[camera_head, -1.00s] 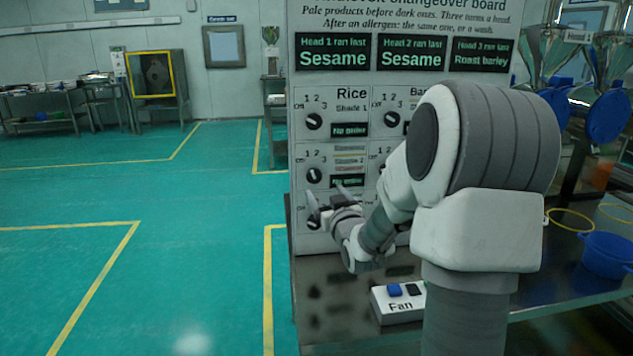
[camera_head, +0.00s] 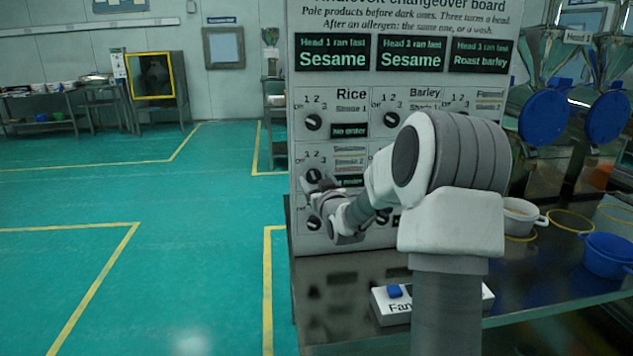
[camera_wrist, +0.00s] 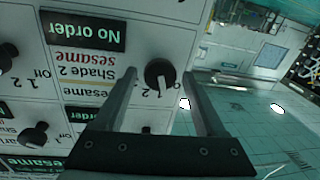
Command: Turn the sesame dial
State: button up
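The sesame dial (camera_wrist: 160,73) is a round black knob with a white mark on the white board. Its mark points toward the printed numbers, down in the upside-down wrist view. In the head view the dial (camera_head: 313,176) is in the left column's second row, partly behind my gripper (camera_head: 322,187). In the wrist view my gripper (camera_wrist: 159,74) is open, one finger on each side of the dial. Gaps show between knob and fingers; I cannot tell whether the tips reach its depth. The sesame label (camera_wrist: 88,75) reads "Shade 2", above a "No order" display (camera_wrist: 84,31).
The Rice dial (camera_head: 313,122) is directly above on the changeover board (camera_head: 400,85). Another dial (camera_wrist: 34,135) shows close by in the wrist view. A Fan switch box (camera_head: 393,306) lies on the table below. Open floor (camera_head: 200,230) is left of the board.

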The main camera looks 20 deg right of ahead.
grip_shut()
jog(key=shift+f+b, duration=0.1)
jog(key=shift+b, duration=0.25)
jog(key=shift+f+n+b, duration=0.1)
jog(key=shift+n+b, duration=0.9)
jog(key=shift+b, duration=0.15)
jog(key=n+b, duration=0.2)
jog(key=b, duration=0.1)
jog(key=n+b, duration=0.2)
jog(key=n+g+b, duration=0.1)
jog(key=shift+r+n+b, duration=0.25)
jog(key=shift+n+b, duration=0.05)
jog(key=shift+o, duration=1.1)
grip_release()
